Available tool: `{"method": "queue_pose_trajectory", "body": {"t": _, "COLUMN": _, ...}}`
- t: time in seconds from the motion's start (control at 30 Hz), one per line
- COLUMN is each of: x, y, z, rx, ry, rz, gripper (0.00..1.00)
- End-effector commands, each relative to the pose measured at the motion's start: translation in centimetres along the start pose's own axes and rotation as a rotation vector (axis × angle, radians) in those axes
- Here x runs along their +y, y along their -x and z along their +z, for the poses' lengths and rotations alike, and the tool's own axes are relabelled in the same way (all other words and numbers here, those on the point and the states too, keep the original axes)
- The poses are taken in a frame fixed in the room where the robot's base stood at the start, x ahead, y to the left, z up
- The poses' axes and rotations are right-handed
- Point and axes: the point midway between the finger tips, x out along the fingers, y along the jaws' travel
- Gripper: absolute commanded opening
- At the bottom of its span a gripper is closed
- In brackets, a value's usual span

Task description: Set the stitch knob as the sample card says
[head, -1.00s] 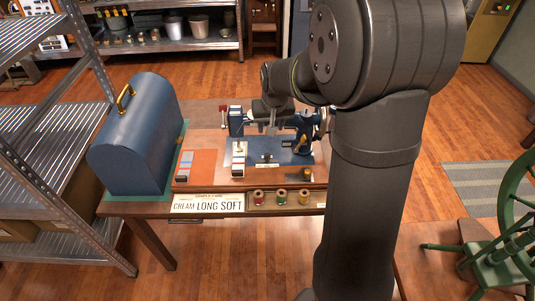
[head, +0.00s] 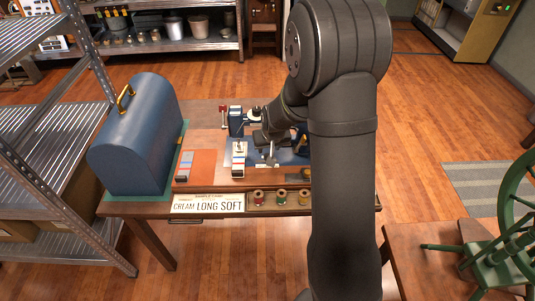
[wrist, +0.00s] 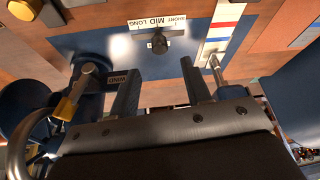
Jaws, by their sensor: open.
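The sample card (head: 207,204) on the table's front edge in the head view reads CREAM LONG SOFT. The stitch knob (wrist: 158,43) is a small dark knob on the blue machine bed (wrist: 80,42), beside a white scale (wrist: 157,23) marked SHORT, MID and LONG. In the wrist view it stands just beyond and between my fingertips. Which mark it points to is unclear. My gripper (wrist: 160,66) is open and empty, its two fingers apart, not visibly touching the knob. In the head view my gripper (head: 269,160) is over the machine bed, and my arm hides part of the sewing machine (head: 236,121).
A white striped slider plate (wrist: 222,30) lies close beside my right finger in the wrist view. A brass-coloured part (wrist: 66,108) is near the left finger. Red, green and yellow spools (head: 281,197) stand in front. A blue domed case (head: 140,135) stands at left.

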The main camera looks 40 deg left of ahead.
Motion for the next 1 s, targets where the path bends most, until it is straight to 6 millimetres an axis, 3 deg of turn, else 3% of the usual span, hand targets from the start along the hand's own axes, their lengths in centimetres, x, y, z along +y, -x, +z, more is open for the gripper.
{"method": "queue_pose_trajectory", "body": {"t": 0.2, "x": 0.0, "y": -3.6, "z": 0.1, "rx": -0.004, "ry": 0.000, "rz": 0.000, "gripper": 0.44}}
{"method": "queue_pose_trajectory", "body": {"t": 0.4, "x": 0.0, "y": -5.8, "z": 0.1, "rx": -0.002, "ry": 0.000, "rz": 0.000, "gripper": 0.44}}
{"method": "queue_pose_trajectory", "body": {"t": 0.83, "x": 0.0, "y": -6.6, "z": 0.0, "rx": 0.000, "ry": 0.000, "rz": 0.000, "gripper": 0.44}}
{"method": "queue_pose_trajectory", "body": {"t": 0.87, "x": 0.0, "y": -6.6, "z": 0.0, "rx": 0.000, "ry": 0.000, "rz": 0.000, "gripper": 0.42}}
{"method": "queue_pose_trajectory", "body": {"t": 1.0, "x": 0.0, "y": -6.6, "z": 0.0, "rx": 0.000, "ry": 0.000, "rz": 0.000, "gripper": 0.15}}
